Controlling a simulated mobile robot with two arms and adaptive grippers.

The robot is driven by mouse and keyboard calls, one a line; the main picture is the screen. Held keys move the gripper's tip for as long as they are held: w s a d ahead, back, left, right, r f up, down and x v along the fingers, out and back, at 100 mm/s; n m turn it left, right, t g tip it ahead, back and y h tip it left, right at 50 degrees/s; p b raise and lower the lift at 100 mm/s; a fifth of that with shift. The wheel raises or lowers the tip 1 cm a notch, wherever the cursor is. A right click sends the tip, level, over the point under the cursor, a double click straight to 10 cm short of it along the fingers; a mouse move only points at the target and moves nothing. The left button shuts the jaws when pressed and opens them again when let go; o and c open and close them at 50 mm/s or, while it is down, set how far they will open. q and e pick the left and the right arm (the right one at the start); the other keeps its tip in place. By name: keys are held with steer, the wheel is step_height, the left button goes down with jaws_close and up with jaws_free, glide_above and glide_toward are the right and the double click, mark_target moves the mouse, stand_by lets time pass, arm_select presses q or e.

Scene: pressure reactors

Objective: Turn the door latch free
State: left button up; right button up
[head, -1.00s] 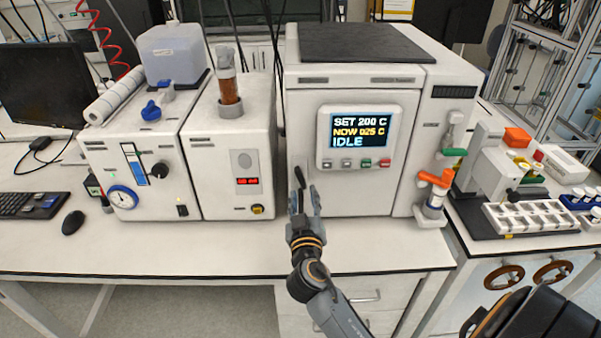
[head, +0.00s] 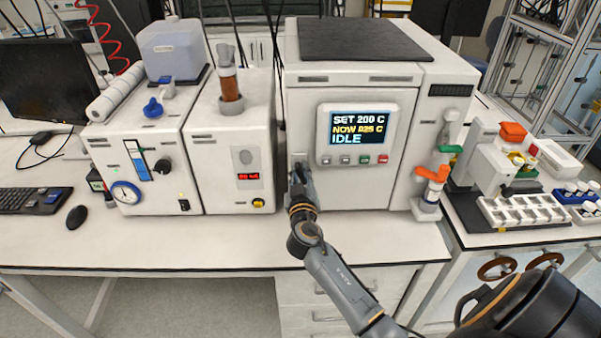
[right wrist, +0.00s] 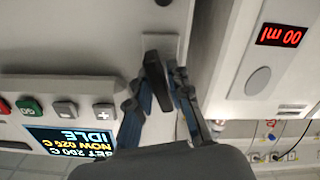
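The door latch is a dark lever at the left edge of the white oven's door (head: 350,185). In the head view my right gripper (head: 300,172) is at that edge and mostly hides the lever. In the right wrist view the black latch lever (right wrist: 154,80) lies between the two fingers of my right gripper (right wrist: 158,88), one on each side. The gap around the lever is small, and I cannot tell whether the fingers press on it. The door looks closed. My left gripper is not in view.
A white unit with a red display (head: 238,150) stands close to the left of the oven. An orange and green valve (head: 432,175) is at the oven's right. A white sample rack (head: 522,210) stands further right. The bench front (head: 150,240) is clear.

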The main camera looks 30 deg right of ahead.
jaws_close()
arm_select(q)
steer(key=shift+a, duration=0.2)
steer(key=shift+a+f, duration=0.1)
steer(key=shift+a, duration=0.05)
arm_select(e)
steer(key=shift+n, duration=0.3)
steer(key=shift+f+n+b, duration=0.1)
steer(key=shift+n+b, duration=0.3)
steer(key=shift+n, duration=0.5)
steer(key=n, duration=0.2)
steer(key=shift+n, duration=0.3)
steer(key=n, duration=0.3)
steer(key=shift+a+n, duration=0.1)
steer(key=shift+n, duration=0.2)
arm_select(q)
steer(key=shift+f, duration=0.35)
arm_select(e)
steer(key=shift+n, duration=1.7)
